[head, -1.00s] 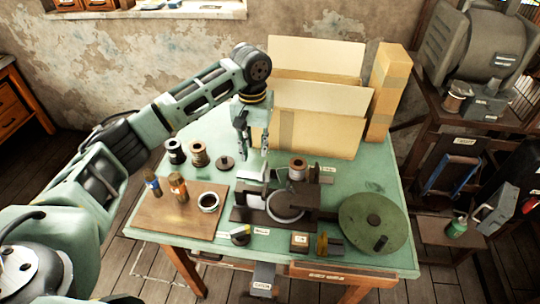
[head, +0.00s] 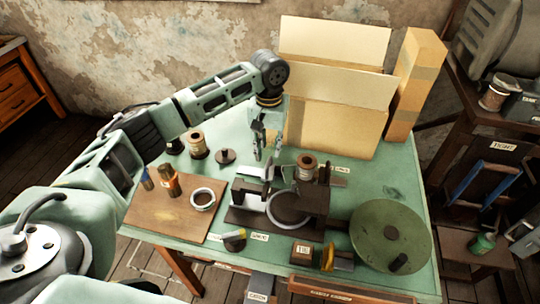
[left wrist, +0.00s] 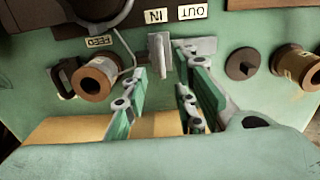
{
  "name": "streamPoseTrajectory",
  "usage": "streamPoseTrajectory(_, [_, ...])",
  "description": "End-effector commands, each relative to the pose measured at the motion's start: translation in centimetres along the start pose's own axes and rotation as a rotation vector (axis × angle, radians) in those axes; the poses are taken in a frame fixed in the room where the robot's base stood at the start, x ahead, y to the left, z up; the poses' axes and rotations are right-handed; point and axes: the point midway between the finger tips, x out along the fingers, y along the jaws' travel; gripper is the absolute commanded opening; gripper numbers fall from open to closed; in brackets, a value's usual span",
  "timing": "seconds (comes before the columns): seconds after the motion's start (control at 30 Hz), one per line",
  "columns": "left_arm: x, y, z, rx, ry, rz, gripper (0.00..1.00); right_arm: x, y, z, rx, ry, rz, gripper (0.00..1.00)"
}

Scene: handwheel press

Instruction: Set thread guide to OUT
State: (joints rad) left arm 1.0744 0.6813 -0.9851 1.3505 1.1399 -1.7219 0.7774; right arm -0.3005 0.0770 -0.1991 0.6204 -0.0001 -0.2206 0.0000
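The thread guide is a small upright grey metal plate (left wrist: 159,52) on a flat metal strip (left wrist: 203,47) in the left wrist view. It stands by the IN label (left wrist: 160,15), with the OUT label (left wrist: 188,11) to the right of it in that view. My left gripper (head: 267,156) is open and empty, close above the guide area in the head view. In the left wrist view its two green fingers (left wrist: 158,85) lie apart, on either side of the plate and nearer the camera. I cannot see contact. My right gripper is not in view.
A copper spool (head: 306,165) stands beside the guide near the FEED label (left wrist: 98,41). A dark disc (head: 225,157) and another spool (head: 197,145) stand left. Cardboard boxes (head: 337,117) stand behind; a green handwheel (head: 392,232) lies right. A wooden board (head: 165,216) is front left.

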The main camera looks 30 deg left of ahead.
Motion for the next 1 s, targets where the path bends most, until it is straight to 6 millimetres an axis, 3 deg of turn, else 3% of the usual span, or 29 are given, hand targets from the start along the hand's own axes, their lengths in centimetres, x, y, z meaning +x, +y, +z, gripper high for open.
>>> streamPoseTrajectory(0.3, [3.9,0.0,0.0,0.0,-0.001,0.0,0.26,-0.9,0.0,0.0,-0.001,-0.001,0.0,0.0])
streamPoseTrajectory(0.6, [4.3,0.0,0.0,0.001,0.001,0.0,0.26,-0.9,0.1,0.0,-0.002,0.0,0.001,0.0])
streamPoseTrajectory(0.9, [4.3,0.1,0.0,0.001,0.001,0.001,0.01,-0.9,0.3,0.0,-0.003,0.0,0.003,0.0])
streamPoseTrajectory(1.0, [4.3,0.1,0.0,0.001,0.001,0.001,0.0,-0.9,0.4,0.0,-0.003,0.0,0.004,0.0])
